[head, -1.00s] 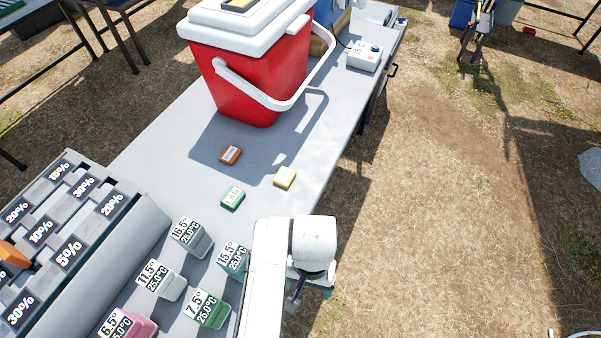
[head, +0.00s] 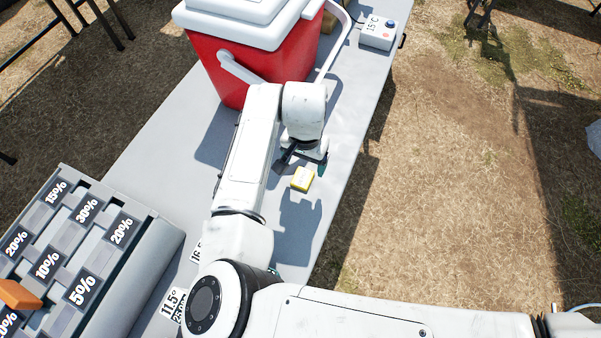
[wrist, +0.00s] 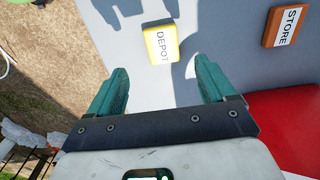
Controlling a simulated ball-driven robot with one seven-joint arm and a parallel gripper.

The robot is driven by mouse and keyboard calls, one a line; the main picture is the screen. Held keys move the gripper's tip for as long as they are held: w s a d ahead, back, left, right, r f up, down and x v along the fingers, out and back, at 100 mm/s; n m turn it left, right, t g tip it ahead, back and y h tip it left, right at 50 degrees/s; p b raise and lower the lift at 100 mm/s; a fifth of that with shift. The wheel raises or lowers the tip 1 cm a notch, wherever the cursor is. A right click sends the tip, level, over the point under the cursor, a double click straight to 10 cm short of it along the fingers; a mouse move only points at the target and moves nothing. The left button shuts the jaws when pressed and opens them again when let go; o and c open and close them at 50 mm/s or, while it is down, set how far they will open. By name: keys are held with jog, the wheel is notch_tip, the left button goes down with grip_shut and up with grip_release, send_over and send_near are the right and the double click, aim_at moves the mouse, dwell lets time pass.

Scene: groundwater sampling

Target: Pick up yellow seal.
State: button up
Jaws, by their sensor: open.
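The yellow seal (head: 302,179) is a small yellow block lying on the grey table. In the wrist view the yellow seal (wrist: 161,44) shows a white face marked DEPOT. It lies beyond my fingertips, roughly between their lines, and nothing touches it. My gripper (head: 296,163) is just behind the seal in the head view, partly hidden by my wrist. In the wrist view my gripper (wrist: 161,80) shows two teal fingers spread wide with nothing between them.
An orange-brown block marked STORE (wrist: 285,26) lies to the right in the wrist view. The red cooler (head: 262,72) with a white lid stands behind my gripper. A grey rack with percent labels (head: 150,255) is at left. The table (head: 340,130) is bare right of the seal.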

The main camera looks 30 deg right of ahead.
aim_at(302, 177)
notch_tip(302, 177, down, 8)
jog(key=shift+w+a+r, duration=0.1)
jog(key=shift+w+r, duration=0.05)
jog(key=shift+r, duration=0.1)
jog(key=c, duration=1.1)
jog(key=shift+r, duration=0.1)
